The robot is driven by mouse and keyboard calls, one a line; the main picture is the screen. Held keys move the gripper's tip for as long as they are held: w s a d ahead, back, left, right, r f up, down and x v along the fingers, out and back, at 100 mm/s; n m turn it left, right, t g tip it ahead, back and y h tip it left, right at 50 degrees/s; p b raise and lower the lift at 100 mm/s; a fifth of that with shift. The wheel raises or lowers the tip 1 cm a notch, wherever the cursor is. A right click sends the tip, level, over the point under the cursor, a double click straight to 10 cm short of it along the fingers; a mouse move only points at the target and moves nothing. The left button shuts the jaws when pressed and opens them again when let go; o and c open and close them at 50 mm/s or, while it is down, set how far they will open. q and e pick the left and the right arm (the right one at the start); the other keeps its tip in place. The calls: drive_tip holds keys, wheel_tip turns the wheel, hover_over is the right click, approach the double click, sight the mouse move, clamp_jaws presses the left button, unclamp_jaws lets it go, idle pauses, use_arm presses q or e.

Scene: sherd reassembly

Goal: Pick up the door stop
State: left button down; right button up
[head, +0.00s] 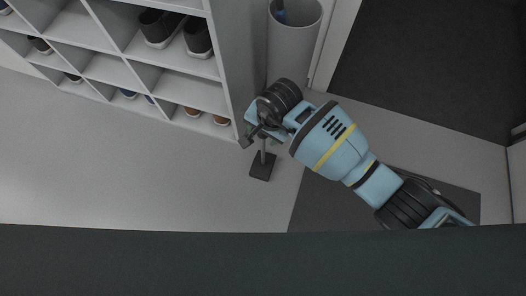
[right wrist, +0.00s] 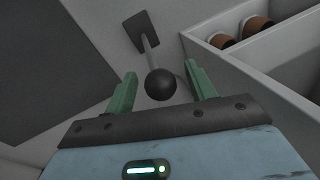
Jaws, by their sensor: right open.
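The door stop (head: 262,167) stands on the floor beside the shoe rack, with a dark square base and a thin grey rod. In the right wrist view its black ball knob (right wrist: 160,84) shows at the near end of the rod, and the base (right wrist: 141,31) lies beyond. My right gripper (right wrist: 160,74) is open, with one green finger on each side of the knob and gaps between. In the head view my right gripper (head: 256,132) hides the door stop's top. My left gripper is not in view.
A white shoe rack (head: 225,75) with several shoes stands at the upper left, close to my right gripper. A grey bin (head: 295,45) stands behind it. A dark mat (head: 335,205) lies under my right arm. The floor (head: 130,175) at left is clear.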

clamp_jaws()
idle(0.4)
drive_tip(key=shift+w+r, duration=0.1)
drive_tip(key=shift+r, duration=0.05)
idle(0.9)
